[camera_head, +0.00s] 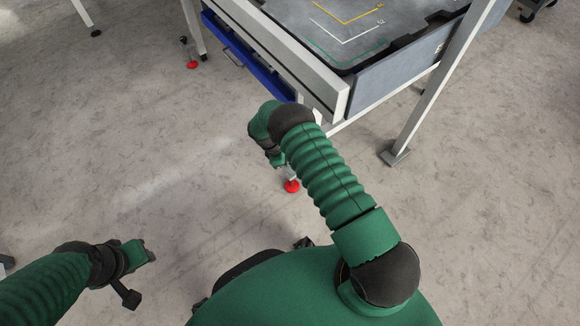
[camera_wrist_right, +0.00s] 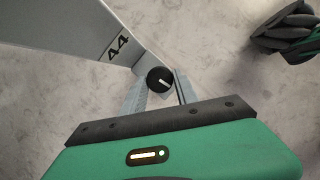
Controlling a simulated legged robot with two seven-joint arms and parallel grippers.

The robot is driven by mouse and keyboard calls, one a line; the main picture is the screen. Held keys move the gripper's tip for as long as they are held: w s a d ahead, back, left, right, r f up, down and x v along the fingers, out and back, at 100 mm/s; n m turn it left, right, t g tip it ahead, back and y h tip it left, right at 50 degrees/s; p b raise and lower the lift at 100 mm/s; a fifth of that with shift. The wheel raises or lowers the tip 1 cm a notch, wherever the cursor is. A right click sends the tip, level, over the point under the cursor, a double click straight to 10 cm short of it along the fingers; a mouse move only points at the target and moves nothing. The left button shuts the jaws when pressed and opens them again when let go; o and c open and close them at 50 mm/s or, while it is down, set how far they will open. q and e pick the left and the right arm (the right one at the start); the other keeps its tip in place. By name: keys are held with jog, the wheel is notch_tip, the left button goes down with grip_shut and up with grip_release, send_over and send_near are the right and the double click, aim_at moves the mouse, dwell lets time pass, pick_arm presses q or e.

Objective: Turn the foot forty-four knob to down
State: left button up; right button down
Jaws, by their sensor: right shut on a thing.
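The black round knob (camera_wrist_right: 160,80) with a short pale pointer mark is on the table leg in the right wrist view. The mark is slanted in that picture. The label 44 (camera_wrist_right: 118,47) is on the pale leg beside it. My right gripper (camera_wrist_right: 160,88) has one finger on each side of the knob and is shut on it. In the head view my right gripper (camera_head: 277,160) is by the near table corner, above a red foot (camera_head: 291,186); the knob is hidden there. My left gripper (camera_head: 143,251) is low at the left, away from the table; its jaws are unclear.
The table (camera_head: 345,98) with a grey top and a blue drawer (camera_head: 250,60) stands ahead. Another red foot (camera_head: 192,65) is farther back on the left. A white slanted leg (camera_head: 430,105) stands at the right. The floor around my left gripper is clear.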

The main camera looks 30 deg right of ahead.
jog(key=shift+w+m+b, duration=0.1)
jog(key=shift+m+b, duration=0.3)
jog(key=shift+m, duration=0.4)
jog(key=shift+d, duration=0.1)
jog(key=c, duration=0.9)
grip_release()
jog(key=shift+g, duration=0.3)
jog(key=shift+c, duration=0.2)
jog(key=shift+r, duration=0.1)
jog(key=p+v, duration=0.7)
jog(key=v, duration=0.9)
jog(key=shift+r, duration=0.35)
jog(key=shift+d, duration=0.1)
